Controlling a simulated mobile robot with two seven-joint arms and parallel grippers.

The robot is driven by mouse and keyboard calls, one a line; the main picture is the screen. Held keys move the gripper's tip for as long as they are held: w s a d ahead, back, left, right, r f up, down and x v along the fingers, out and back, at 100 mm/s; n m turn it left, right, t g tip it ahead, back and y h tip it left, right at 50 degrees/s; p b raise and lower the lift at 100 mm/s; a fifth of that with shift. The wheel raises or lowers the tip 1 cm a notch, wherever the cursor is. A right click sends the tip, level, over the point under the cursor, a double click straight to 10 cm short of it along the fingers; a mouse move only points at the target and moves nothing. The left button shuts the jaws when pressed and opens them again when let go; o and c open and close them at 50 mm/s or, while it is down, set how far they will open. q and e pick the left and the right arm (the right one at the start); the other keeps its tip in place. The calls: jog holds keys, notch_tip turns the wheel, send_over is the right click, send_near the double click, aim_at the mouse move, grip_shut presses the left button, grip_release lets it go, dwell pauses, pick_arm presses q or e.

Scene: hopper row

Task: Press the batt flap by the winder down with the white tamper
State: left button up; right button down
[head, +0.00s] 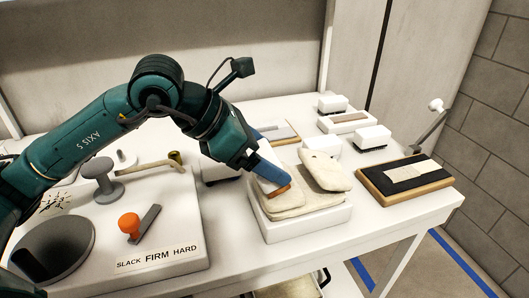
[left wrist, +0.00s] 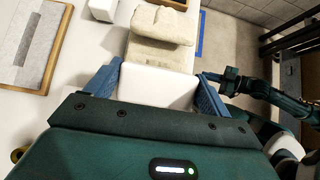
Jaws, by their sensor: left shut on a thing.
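A cream batt (head: 290,203) lies on a white block-like stand (head: 310,222) near the table's front edge. Its thick flap (head: 326,170) stands raised and tilted at the right side; the batt also shows at the top of the left wrist view (left wrist: 165,24). My left gripper (head: 272,178) is over the batt's left part, left of the flap. In the left wrist view a white block, apparently the white tamper (left wrist: 156,86), sits between its two blue fingers.
A white console (head: 150,235) marked SLACK FIRM HARD, with an orange knob (head: 129,224) and grey drum, stands left. A dark wood-edged tray (head: 375,185) with cream pieces lies right. White brush-like blocks (head: 372,137) stand behind. A crank (head: 430,122) is at the far right.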

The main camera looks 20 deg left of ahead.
pick_arm(q)
jog(key=r+p, duration=0.1)
jog(key=a+r, duration=0.1)
jog(key=r, duration=0.1)
jog(key=s+r+p, duration=0.1)
jog(key=r, duration=0.1)
jog(key=shift+a+r+p, duration=0.25)
jog(key=shift+a+p, duration=0.1)
jog(key=shift+a, duration=0.05)
jog(key=shift+s+a+r, duration=0.2)
jog(key=shift+s+r, duration=0.05)
jog(key=shift+r, duration=0.3)
